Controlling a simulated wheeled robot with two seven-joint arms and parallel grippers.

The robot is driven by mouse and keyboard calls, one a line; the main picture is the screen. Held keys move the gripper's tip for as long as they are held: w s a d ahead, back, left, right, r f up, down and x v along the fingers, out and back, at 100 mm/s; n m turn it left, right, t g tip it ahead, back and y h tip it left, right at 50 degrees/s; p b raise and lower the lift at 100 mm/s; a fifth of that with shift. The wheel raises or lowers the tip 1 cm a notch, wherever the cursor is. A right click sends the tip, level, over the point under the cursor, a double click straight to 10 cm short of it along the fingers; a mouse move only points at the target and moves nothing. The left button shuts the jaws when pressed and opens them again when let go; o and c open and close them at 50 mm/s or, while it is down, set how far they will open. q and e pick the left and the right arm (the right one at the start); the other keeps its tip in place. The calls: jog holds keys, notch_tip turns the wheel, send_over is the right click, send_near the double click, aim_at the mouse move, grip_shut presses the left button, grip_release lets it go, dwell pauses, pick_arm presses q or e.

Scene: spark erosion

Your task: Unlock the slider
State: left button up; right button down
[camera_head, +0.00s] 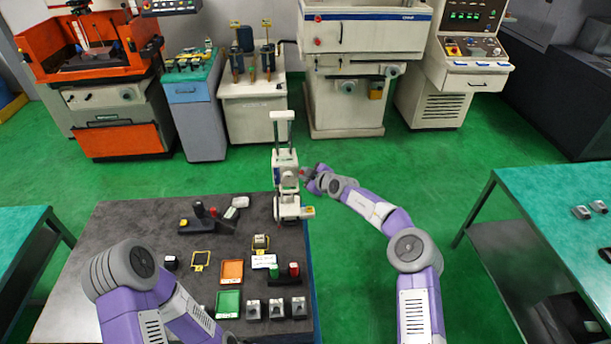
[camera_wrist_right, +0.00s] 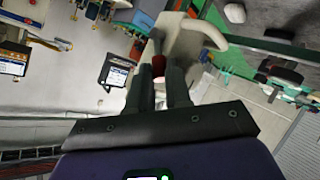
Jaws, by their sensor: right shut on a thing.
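A small white machine model (camera_head: 286,172) with a tall column stands upright at the far right edge of the dark table. My right gripper (camera_head: 309,174) is at its right side, level with its middle. In the right wrist view my right gripper (camera_wrist_right: 159,88) has its two dark fingers close together, shut on a small red knob (camera_wrist_right: 158,66). The knob sits against the white body of the machine (camera_wrist_right: 182,42). The fingers hide part of the knob. I cannot tell which part of the machine is the slider. My left arm crosses the front left of the table; its gripper is not visible.
The dark table (camera_head: 120,220) carries a black device (camera_head: 205,218), an orange tray (camera_head: 231,272), a green tray (camera_head: 228,304) and several small grey blocks. Green floor is open right of the table. A green-topped bench (camera_head: 555,215) stands farther right.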

jog(key=c, duration=1.1)
grip_release()
jog(key=shift+o, duration=0.2)
jog(key=shift+f, duration=0.1)
